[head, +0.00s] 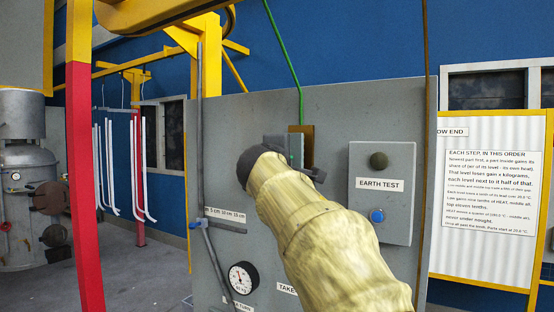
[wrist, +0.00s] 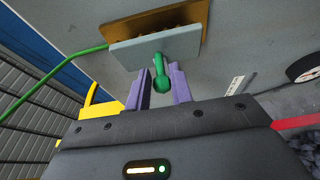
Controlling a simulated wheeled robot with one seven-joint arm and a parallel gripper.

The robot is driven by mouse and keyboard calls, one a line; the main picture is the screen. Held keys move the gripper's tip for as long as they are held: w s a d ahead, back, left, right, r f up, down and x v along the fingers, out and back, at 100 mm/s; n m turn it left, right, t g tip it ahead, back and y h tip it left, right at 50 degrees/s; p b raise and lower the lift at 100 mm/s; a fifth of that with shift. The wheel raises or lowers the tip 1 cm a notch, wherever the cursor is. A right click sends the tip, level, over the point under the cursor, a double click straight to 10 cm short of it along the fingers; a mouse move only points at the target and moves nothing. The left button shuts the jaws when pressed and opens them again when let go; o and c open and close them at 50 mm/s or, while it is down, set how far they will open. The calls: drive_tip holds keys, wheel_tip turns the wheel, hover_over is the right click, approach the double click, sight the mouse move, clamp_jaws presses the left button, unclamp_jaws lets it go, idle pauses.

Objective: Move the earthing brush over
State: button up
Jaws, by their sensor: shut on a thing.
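The earthing brush shows in the wrist view as a pale grey plate (wrist: 135,52) with a green knobbed handle (wrist: 162,76). My gripper (wrist: 161,80) is shut on the green handle, one purple finger on each side. A green cable (wrist: 50,72) runs from the plate's left end. Behind the plate is a brown piece with bristle-like bits (wrist: 190,22), close to the grey panel; I cannot tell whether it touches. In the head view my gripper (head: 290,154) is at the panel, its fingers mostly hidden, and the green cable (head: 283,48) rises from there.
An EARTH TEST box (head: 380,210) with a dark knob and blue button is right of my gripper. A dial gauge (head: 243,277) and a small scale strip (head: 226,217) are lower left on the grey panel (head: 345,110). A red and yellow post (head: 84,190) stands left.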

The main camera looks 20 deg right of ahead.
drive_tip(key=shift+w+d, duration=0.15)
drive_tip(key=shift+d, duration=0.9)
drive_tip(key=shift+c, duration=0.3)
drive_tip(key=o, duration=0.8)
drive_tip(key=shift+w, duration=0.1)
drive_tip(key=shift+o, duration=0.2)
drive_tip(key=shift+a, duration=0.1)
drive_tip(key=b+v, duration=0.7)
drive_tip(key=v, duration=1)
drive_tip(key=shift+s, duration=0.25)
drive_tip(key=shift+a+f, duration=0.1)
